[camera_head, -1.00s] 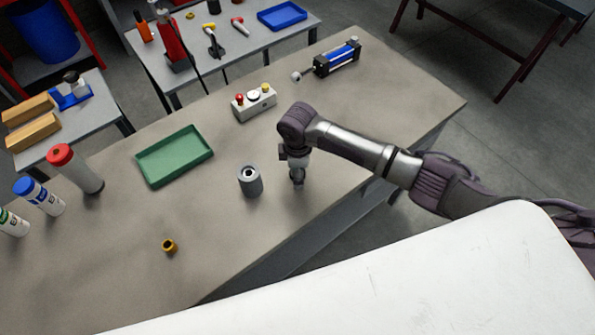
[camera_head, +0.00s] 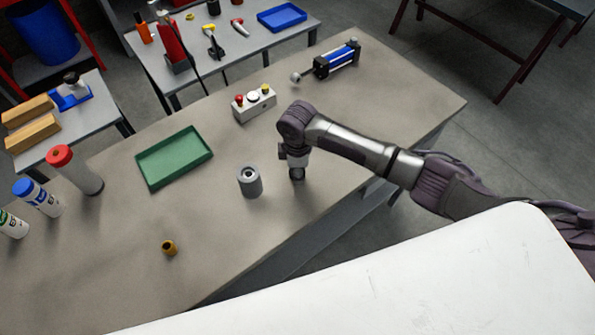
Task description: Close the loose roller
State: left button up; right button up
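A grey cylinder with a hole in its top (camera_head: 249,181), which looks like the roller, stands upright on the workbench (camera_head: 330,120). A small brass-coloured bushing (camera_head: 169,248) stands apart from it, to the lower left. My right gripper (camera_head: 297,175) points down just right of the grey cylinder, with a gap between them. Its fingers are small and seen from above, so their opening cannot be made out. My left gripper is not in view.
A green tray (camera_head: 174,158) lies left of the cylinder. A button box (camera_head: 254,103) and a blue-black cylinder unit (camera_head: 337,58) are farther back. A red-capped tube (camera_head: 75,170) and bottles (camera_head: 37,197) stand at left. The bench front is mostly clear.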

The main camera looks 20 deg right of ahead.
jog(key=r, duration=0.2)
jog(key=s+d+r+b, duration=0.1)
jog(key=shift+r, duration=0.4)
jog(key=s+d+r+b, duration=0.1)
jog(key=s+d+r, duration=0.5)
jog(key=s, duration=0.2)
jog(key=shift+d+r+b, duration=0.25)
jog(key=shift+b, duration=0.05)
